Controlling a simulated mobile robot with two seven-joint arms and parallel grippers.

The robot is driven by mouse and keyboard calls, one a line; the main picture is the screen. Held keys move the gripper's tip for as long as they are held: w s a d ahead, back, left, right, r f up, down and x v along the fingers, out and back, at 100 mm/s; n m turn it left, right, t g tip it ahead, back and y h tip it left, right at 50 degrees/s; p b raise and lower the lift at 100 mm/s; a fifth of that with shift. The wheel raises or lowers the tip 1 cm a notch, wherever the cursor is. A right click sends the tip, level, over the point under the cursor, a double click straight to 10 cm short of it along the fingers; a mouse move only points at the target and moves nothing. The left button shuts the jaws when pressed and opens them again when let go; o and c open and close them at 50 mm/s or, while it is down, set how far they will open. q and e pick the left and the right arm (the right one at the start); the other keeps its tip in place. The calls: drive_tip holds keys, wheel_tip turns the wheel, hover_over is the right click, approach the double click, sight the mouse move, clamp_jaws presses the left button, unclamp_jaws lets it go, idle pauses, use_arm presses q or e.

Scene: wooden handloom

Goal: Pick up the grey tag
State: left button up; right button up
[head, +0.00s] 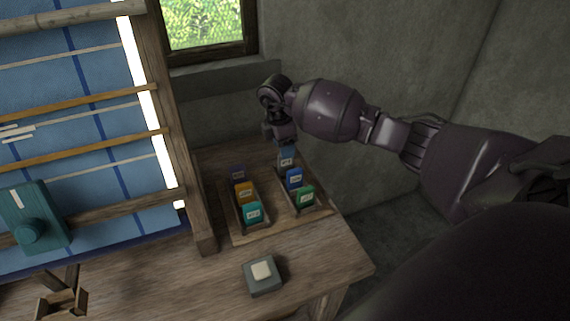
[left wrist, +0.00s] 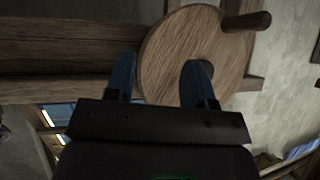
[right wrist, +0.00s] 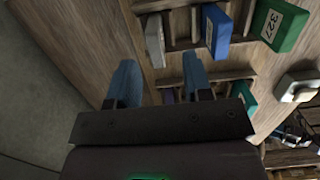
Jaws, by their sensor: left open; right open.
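The grey tag (right wrist: 154,38) stands in the far end of a wooden rack, in line with the blue tag (right wrist: 217,30) and the green tag (right wrist: 278,24). My right gripper (right wrist: 160,72) is open, and the grey tag shows just beyond the gap between its blue fingertips. In the head view my right gripper (head: 286,150) points down over the far end of the right rack, and it partly hides the tag there. I cannot tell whether the fingers touch it. My left gripper (left wrist: 158,66) is open and empty, facing a round wooden wheel (left wrist: 205,40).
The left rack holds a purple tag (head: 237,173), an orange tag (head: 244,191) and a teal tag (head: 253,213). A grey box with a cream top (head: 262,281) sits near the table's front. The loom frame (head: 180,140) stands left; a wall is behind.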

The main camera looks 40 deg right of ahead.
sight(285, 163)
drive_tip(key=f, duration=0.4)
drive_tip(key=shift+w+d+f+b, duration=0.15)
drive_tip(key=shift+d+f+b, duration=0.2)
drive_tip(key=shift+d, duration=0.05)
clamp_jaws()
